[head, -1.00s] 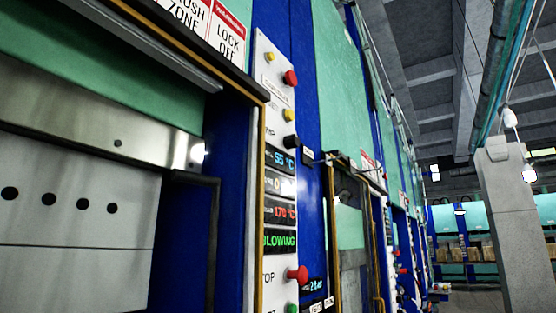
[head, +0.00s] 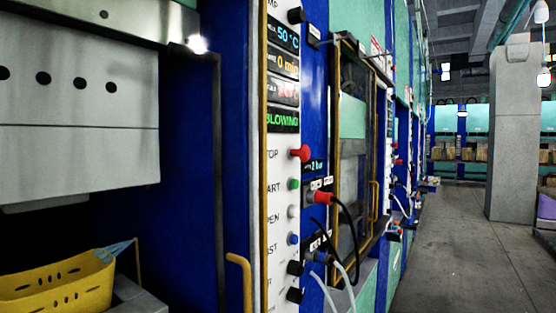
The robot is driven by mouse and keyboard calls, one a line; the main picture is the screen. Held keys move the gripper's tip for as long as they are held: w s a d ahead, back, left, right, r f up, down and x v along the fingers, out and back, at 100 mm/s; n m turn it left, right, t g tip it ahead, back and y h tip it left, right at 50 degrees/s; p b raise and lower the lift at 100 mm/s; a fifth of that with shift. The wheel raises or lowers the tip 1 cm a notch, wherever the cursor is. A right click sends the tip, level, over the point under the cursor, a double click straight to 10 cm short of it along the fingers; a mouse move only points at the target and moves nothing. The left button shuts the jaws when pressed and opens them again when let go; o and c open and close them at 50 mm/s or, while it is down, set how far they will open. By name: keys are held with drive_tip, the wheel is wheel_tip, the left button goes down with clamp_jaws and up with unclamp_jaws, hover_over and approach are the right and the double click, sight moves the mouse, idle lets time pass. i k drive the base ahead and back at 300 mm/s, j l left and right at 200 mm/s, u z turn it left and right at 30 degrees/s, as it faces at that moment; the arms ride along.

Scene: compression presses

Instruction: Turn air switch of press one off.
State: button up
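Below are a red stop button (head: 300,153), a green start button (head: 293,184), a white button (head: 293,212) and a blue button (head: 293,239). Two black knobs (head: 295,268) sit at the panel's bottom and another black knob (head: 296,15) at its top. I cannot tell which control is the air switch; labels are partly cut off. My gripper is not in view.
A "2 bar" display (head: 315,166) and a red fitting (head: 322,198) with a black hose sit right of the panel. A yellow basket (head: 58,283) stands lower left. More presses line the right. Open floor (head: 455,260) leads to a concrete pillar (head: 515,120).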

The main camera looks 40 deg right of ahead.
sight(294, 268)
drive_tip(key=i, duration=0.2)
drive_tip(key=i+z, duration=0.1)
drive_tip(key=z, duration=0.6)
drive_tip(key=i+z, duration=0.15)
drive_tip(key=z, duration=0.2)
